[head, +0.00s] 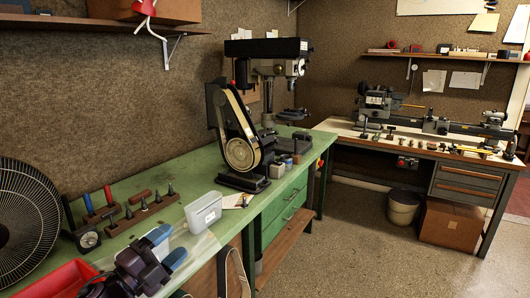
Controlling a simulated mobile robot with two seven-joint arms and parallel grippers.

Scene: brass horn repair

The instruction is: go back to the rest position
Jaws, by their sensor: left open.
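My left gripper (168,246) reaches in from the lower left of the head view, above the front edge of the green workbench (200,187). Its two blue-tipped fingers are apart, and I see nothing between them. A clear, see-through sheet or guard seems to lie around the fingers; I cannot tell exactly what it is. My right gripper does not show in the head view.
Near my left gripper stand a pale plastic container (203,211), a wooden tool rack (143,211), a red bin (55,280) and a black fan (22,220). A belt grinder (238,150) and drill press (268,75) stand further back.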

